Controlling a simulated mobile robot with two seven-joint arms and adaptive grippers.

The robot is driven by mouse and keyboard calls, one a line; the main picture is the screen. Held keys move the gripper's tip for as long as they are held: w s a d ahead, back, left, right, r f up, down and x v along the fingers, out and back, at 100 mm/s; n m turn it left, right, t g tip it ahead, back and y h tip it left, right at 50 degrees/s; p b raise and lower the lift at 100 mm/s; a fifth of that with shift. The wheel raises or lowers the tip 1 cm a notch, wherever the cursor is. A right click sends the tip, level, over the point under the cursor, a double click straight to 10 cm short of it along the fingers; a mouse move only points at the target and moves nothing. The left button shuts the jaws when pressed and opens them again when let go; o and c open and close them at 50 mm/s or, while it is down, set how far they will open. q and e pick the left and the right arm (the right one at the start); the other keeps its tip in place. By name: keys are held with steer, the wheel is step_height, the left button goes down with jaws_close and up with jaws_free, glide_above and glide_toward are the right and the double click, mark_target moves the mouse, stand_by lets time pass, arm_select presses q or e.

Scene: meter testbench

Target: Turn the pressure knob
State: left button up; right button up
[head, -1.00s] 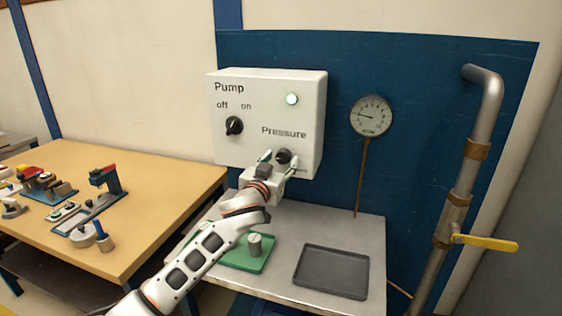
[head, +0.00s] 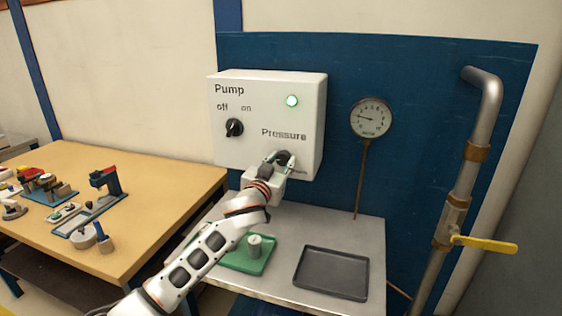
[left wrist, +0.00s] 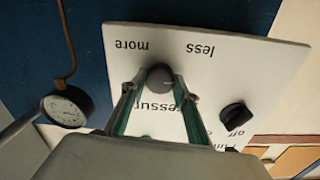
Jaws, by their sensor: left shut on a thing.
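The dark round pressure knob (head: 284,157) is on the lower right of the white control box (head: 222,92), below the word "Pressure". My left gripper (head: 277,163) is at the knob, with its fingers around it. In the left wrist view the knob (left wrist: 160,76) sits between the two green-edged fingertips of my gripper (left wrist: 160,92), under the upside-down words "more" and "less". The gripper is shut on the knob. Its fingers partly cover the lettering in that view. My right gripper is out of view.
A pump switch (head: 234,127) and a lit green lamp (head: 292,100) are on the box. A pressure gauge (head: 371,118) stands right of it. Below are a green tray (head: 238,262), a dark tray (head: 331,273) and a pipe with a yellow-handled valve (head: 485,243).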

arm_select(q)
steer(key=m+p, duration=0.2)
steer(key=m, duration=0.1)
steer(key=shift+m+p, duration=0.3)
steer(key=m+p, duration=0.2)
steer(key=m, duration=0.2)
steer(key=shift+m, duration=0.3)
steer(key=shift+m+p, duration=0.8)
steer(key=shift+m, duration=1.5)
steer(key=m, duration=0.4)
steer(key=shift+p, duration=0.3)
steer(key=shift+f+m, duration=0.1)
steer(key=shift+m, duration=1.7)
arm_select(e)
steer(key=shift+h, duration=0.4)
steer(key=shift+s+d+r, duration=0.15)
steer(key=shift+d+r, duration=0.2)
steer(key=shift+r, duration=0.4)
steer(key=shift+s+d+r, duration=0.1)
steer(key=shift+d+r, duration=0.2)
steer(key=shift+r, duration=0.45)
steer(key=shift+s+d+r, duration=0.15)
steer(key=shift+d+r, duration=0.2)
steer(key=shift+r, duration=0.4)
arm_select(q)
steer(key=shift+d+m, duration=0.1)
steer(key=shift+m, duration=0.2)
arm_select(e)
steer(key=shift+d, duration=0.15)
